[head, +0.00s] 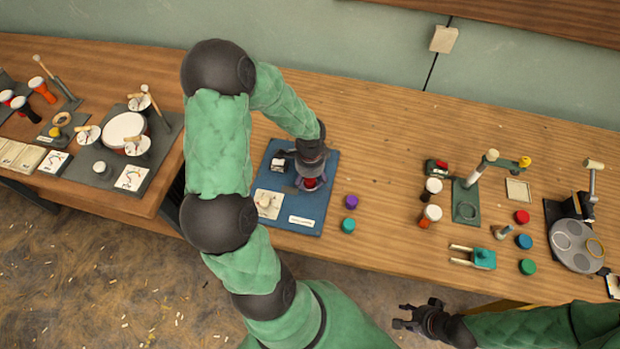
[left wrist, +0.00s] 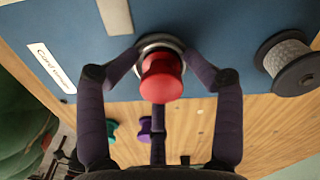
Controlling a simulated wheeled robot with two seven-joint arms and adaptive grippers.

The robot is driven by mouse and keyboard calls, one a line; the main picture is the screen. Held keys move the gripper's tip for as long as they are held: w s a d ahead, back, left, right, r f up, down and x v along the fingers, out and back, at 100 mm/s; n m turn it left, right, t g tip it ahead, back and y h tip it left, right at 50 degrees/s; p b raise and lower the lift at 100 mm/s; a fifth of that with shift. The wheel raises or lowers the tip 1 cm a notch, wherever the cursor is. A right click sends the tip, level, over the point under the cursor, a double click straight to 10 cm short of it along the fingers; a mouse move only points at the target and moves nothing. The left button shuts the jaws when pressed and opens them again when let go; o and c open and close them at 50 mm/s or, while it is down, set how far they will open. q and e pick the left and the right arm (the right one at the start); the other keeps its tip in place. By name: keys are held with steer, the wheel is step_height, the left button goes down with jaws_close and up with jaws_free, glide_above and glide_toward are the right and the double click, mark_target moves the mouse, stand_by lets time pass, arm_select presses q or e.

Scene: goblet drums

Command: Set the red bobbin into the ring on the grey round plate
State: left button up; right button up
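A red knob-like piece (left wrist: 161,78), seemingly a red bobbin, stands in a metal collar on the blue board (head: 315,207). It also shows in the head view (head: 310,183), partly hidden by my left gripper (head: 311,178). In the left wrist view, that gripper's fingers (left wrist: 160,65) are spread around the red piece; contact is not clear. Another red round piece (head: 522,217) lies on the table at the right. The grey round plate (head: 577,262) at the far right has a pale ring (head: 562,241) and a yellow ring (head: 596,247). My right gripper (head: 402,316) is open and empty near the table's front edge.
Purple (head: 351,202) and teal (head: 348,225) pieces lie right of the board. A grey spool (left wrist: 290,60) stands on it. A green stand (head: 467,200), blue piece (head: 524,241) and green piece (head: 527,267) are left of the plate.

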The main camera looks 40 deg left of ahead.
arm_select(q)
steer(key=shift+s+d, duration=0.1)
steer(key=shift+r+p, duration=0.3)
step_height(320, 180, up, 13)
steer(key=p, duration=0.4)
steer(key=shift+p, duration=0.3)
